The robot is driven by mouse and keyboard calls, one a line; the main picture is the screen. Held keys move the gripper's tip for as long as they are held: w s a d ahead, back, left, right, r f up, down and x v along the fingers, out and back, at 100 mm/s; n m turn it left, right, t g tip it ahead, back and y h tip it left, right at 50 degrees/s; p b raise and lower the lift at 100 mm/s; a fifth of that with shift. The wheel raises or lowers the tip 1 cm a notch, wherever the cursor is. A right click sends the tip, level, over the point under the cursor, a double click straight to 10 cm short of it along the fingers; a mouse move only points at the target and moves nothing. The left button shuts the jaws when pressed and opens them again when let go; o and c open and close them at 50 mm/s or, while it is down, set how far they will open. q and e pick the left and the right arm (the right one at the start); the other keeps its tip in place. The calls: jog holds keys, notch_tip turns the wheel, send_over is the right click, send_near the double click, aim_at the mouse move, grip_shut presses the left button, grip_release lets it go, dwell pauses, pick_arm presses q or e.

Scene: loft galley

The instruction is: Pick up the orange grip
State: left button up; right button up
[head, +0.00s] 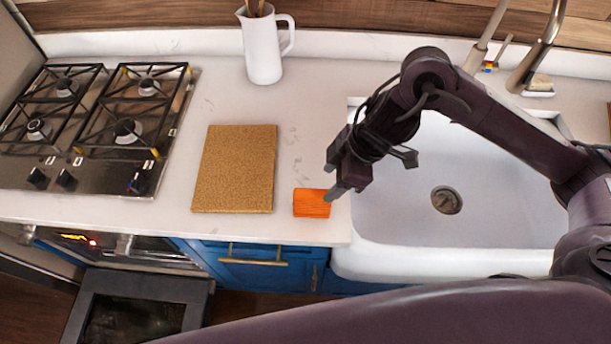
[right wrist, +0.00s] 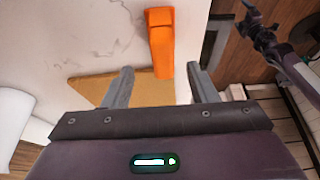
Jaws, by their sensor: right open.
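The orange grip (head: 311,203) is a small orange block lying on the pale counter near its front edge, just left of the sink. My right gripper (head: 371,178) is open and empty, just right of the grip in the head view, with one fingertip close to its right end. In the right wrist view the grip (right wrist: 161,45) shows ahead of the open right gripper (right wrist: 160,83), in line with the gap between the fingers. I cannot tell whether a finger touches it. A dark arm part, probably my left gripper (right wrist: 260,28), shows at the upper right, too small to read its jaws.
A cork board (head: 235,168) lies just left of the grip. A white sink (head: 400,235) is on the right, with a tap (head: 535,55) behind. A white jug (head: 262,48) stands at the back. A gas hob (head: 95,125) is at left, above an open oven door (head: 140,305).

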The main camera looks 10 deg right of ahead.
aim_at(322, 193)
jog(key=shift+w+f, duration=0.15)
jog(key=shift+w, duration=0.15)
jog(key=shift+f, duration=0.3)
jog(key=f, duration=0.1)
jog(key=a+f, duration=0.1)
jog(key=s+f, duration=0.1)
jog(key=shift+a+f+p, duration=0.2)
jog(key=shift+a+p, duration=0.05)
jog(key=shift+p, duration=0.05)
jog(key=shift+x, duration=1.2)
jog(key=shift+w+f, duration=0.25)
jog(key=shift+f, duration=0.1)
pick_arm(q)
jog(key=shift+s+r, duration=0.4)
jog(key=shift+s, duration=0.35)
pick_arm(e)
jog(key=c, duration=1.1)
